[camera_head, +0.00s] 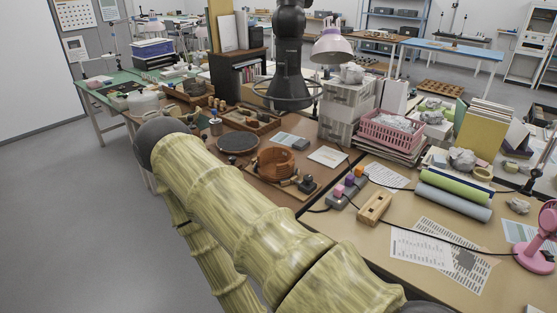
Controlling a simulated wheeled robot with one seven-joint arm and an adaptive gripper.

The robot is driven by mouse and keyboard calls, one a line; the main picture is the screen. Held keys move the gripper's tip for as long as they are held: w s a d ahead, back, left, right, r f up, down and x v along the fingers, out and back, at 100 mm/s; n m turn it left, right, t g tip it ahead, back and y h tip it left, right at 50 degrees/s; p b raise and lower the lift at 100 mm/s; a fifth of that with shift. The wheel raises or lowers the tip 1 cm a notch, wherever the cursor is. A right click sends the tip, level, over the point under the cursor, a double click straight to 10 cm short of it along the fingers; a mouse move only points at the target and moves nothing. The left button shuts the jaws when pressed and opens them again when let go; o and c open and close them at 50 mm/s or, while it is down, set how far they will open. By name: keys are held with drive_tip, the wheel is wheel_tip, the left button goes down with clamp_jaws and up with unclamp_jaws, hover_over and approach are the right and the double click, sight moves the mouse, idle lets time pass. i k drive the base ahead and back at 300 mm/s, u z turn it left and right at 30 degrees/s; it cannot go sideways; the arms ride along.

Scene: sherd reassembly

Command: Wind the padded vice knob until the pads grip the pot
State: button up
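A round orange-brown pot (268,166) sits on the brown table just beyond my arm. Its top is open, with a wavy or broken-looking rim. A small dark block with a knob-like part (308,184) stands at the pot's right front; it may be part of the vice. The pads cannot be made out, so I cannot tell whether they touch the pot. My thick yellow-green banded arm crosses the foreground and covers the table left of and below the pot.
A dark round disc (238,142) and a wooden tray (252,118) lie behind the pot. A power strip (346,189) with cables and a wooden block (375,208) are to the right. A pink basket (390,130) stands farther back. Open floor (75,220) lies left.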

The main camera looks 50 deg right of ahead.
sight(308, 179)
drive_tip(key=z, duration=0.15)
drive_tip(key=i, duration=0.8)
drive_tip(key=z, duration=1)
drive_tip(key=i, duration=0.55)
drive_tip(key=z, duration=0.6)
